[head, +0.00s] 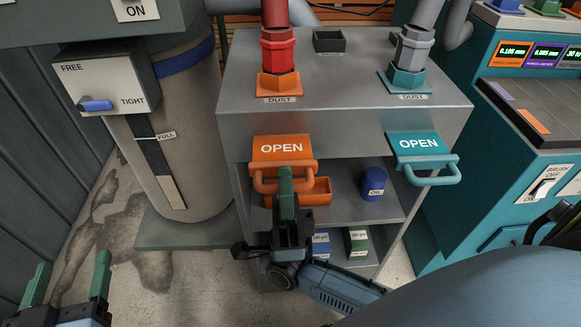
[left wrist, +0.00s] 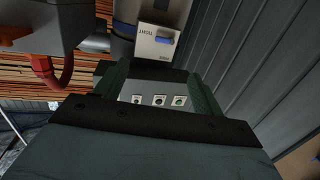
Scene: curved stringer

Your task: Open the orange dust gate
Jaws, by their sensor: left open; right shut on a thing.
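The orange dust gate (head: 268,145) is a flat plate marked OPEN at the front edge of the grey cabinet, below the red and orange dust pipe. Its orange loop handle (head: 258,184) sticks out in front. My right gripper (head: 288,178) is shut on the handle's front bar, with its green fingers pointing up in the head view. The fingers hide part of the bar. My left gripper (head: 70,280) is open and empty at the bottom left, far from the gate. Its green fingers also show apart in the left wrist view (left wrist: 160,85).
A teal gate (head: 420,143) with a like handle is to the right. The cabinet shelf below holds an orange bin (head: 318,192) and a blue oil can (head: 373,184). A FREE/TIGHT box (head: 105,75) and a grey drum (head: 185,130) stand left.

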